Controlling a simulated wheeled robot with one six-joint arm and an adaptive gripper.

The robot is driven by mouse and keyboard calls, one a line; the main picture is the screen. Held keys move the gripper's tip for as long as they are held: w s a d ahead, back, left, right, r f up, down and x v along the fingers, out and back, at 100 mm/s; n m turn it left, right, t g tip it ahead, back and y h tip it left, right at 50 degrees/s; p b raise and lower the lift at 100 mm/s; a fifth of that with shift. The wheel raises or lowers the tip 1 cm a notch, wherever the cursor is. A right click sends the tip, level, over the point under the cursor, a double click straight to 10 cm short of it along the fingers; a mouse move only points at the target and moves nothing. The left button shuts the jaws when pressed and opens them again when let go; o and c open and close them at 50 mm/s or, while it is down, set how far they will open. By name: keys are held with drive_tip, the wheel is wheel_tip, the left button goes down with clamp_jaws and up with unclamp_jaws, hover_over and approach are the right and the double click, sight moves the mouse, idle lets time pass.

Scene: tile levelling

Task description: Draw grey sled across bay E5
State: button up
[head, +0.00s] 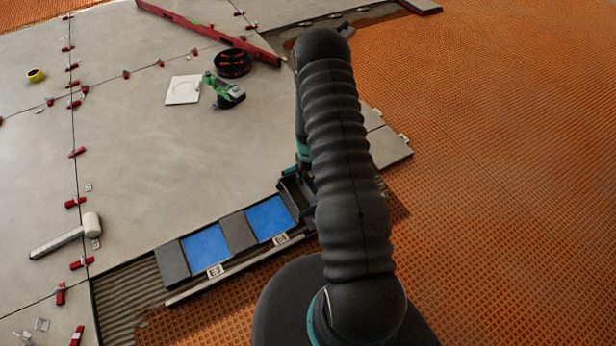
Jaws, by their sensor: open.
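A row of dark grey and blue flat pieces lies along the near edge of the grey tiles. It has a dark grey left end piece (171,264), a blue panel (206,246), a dark grey middle piece (238,232) and a second blue panel (270,218). No label marks bay E5, and I cannot tell which grey piece is the sled. My gripper (299,187) is open at the right end of the row, beside the second blue panel. My arm hides part of it and whatever lies behind. Contact with the row cannot be told.
A pale rail (235,272) runs along the row's near side. Ridged grey mortar (123,300) shows at the left. A white-headed mallet (70,236), green tool (224,91), black round container (232,63) and red level (205,32) lie on the tiles. Orange matting (500,180) is clear at right.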

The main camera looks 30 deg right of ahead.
drive_tip(key=shift+f, duration=0.5)
clamp_jaws()
